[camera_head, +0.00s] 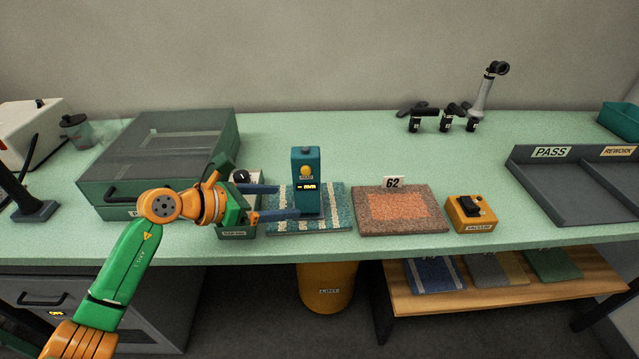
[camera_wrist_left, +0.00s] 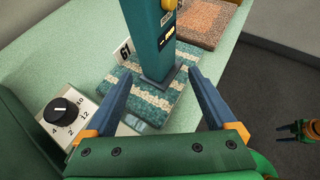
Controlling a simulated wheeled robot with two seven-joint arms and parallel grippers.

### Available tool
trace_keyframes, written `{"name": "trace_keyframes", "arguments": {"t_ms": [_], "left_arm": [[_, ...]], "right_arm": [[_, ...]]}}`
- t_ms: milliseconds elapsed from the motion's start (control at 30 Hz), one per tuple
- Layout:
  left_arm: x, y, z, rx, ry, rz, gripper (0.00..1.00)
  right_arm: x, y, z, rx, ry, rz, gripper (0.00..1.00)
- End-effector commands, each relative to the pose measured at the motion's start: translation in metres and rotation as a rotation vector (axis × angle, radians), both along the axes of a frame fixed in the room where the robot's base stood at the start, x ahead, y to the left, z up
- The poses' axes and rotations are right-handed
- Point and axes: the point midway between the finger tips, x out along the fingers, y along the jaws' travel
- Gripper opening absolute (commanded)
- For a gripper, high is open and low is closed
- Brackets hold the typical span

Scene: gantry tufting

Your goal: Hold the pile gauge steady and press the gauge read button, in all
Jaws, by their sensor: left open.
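The pile gauge (camera_head: 305,182) is a teal upright block with a yellow button (camera_head: 306,171) and a small dark display on its front. It stands on a teal and cream striped carpet sample (camera_head: 333,221). My left gripper (camera_head: 287,202) is open, its two dark blue fingers pointing at the gauge from the left. In the left wrist view the gauge (camera_wrist_left: 152,40) stands ahead of and between the open fingers (camera_wrist_left: 163,88), with no clear contact. The yellow button also shows at the top there (camera_wrist_left: 169,5).
A brown and orange sample (camera_head: 376,223) marked 62 lies right of the striped one. A yellow vacuum switch box (camera_head: 470,213) is beyond it. A dial box (camera_wrist_left: 69,112) sits close to the left gripper. A grey lidded case (camera_head: 160,148) stands behind the arm.

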Motion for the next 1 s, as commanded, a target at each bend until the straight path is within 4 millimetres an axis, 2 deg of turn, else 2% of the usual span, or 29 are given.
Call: {"name": "trace_keyframes", "arguments": {"t_ms": [100,333,500,767,900,967,1000], "left_arm": [[0.012,-0.02,-0.018,-0.005,0.0,-0.002,0.9],[0.031,-0.047,-0.037,-0.005,0.0,-0.002,0.9],[0.037,-0.056,-0.038,-0.005,0.0,-0.002,0.9],[0.037,-0.056,-0.036,-0.005,0.0,-0.002,0.9],[0.037,-0.056,-0.036,-0.005,0.0,-0.002,0.52],[0.037,-0.056,-0.036,-0.005,0.0,-0.002,0.49],[0.037,-0.056,-0.036,-0.005,0.0,-0.002,0.49]], "right_arm": [[-0.003,0.008,-0.02,0.012,0.006,-0.002,0.5],[-0.003,0.014,-0.049,0.023,0.006,-0.003,0.5],[-0.003,0.011,-0.055,0.018,0.005,-0.002,0.5],[-0.002,0.009,-0.053,0.015,0.004,-0.002,0.5],[-0.002,0.008,-0.053,0.012,0.004,-0.002,0.5],[-0.002,0.007,-0.053,0.012,0.004,-0.001,0.5],[-0.002,0.007,-0.053,0.012,0.004,-0.002,0.42]]}}
